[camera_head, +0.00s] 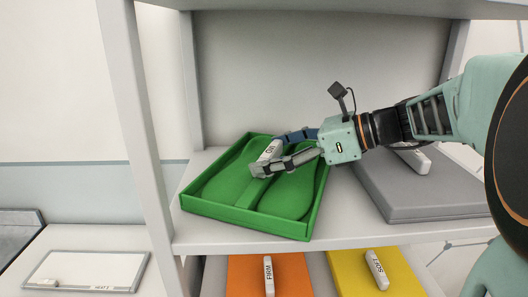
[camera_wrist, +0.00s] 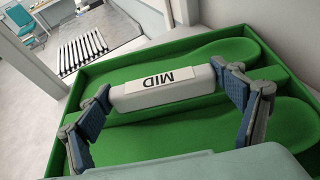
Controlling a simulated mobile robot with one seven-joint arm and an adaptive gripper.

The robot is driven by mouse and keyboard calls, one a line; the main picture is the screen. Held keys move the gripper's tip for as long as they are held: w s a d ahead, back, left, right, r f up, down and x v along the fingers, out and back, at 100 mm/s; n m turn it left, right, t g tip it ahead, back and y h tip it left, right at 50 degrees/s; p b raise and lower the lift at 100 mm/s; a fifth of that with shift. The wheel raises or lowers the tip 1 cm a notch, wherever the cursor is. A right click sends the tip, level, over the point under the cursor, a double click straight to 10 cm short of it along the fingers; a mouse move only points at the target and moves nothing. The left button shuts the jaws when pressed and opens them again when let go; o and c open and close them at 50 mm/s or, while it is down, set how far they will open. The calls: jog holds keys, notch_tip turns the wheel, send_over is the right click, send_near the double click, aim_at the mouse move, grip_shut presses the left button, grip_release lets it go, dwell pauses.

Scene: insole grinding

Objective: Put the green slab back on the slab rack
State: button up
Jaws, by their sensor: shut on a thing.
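The green slab (camera_head: 285,195) is a shallow tray with two insole-shaped recesses. It rests on, or just over, the rack's shelf (camera_head: 240,238); I cannot tell whether there is a small gap. A white handle (camera_head: 270,150) stands across its middle; in the wrist view this handle (camera_wrist: 165,87) reads MID. My gripper (camera_head: 266,153) has its fingers at the two ends of this handle and is shut on it. In the wrist view my gripper (camera_wrist: 168,92) spans the handle, with the green slab (camera_wrist: 190,55) filling most of the picture. The slab's near part is hidden by my wrist.
A grey slab (camera_head: 425,188) with a white handle lies to the right on the same shelf, partly behind my arm. An orange slab (camera_head: 243,275) and a yellow slab (camera_head: 352,275) sit on the shelf below. A rack post (camera_head: 135,120) stands at the left.

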jog(key=shift+f, duration=0.1)
jog(key=o, duration=1.5)
jog(key=shift+c, duration=0.2)
jog(key=shift+d, duration=0.1)
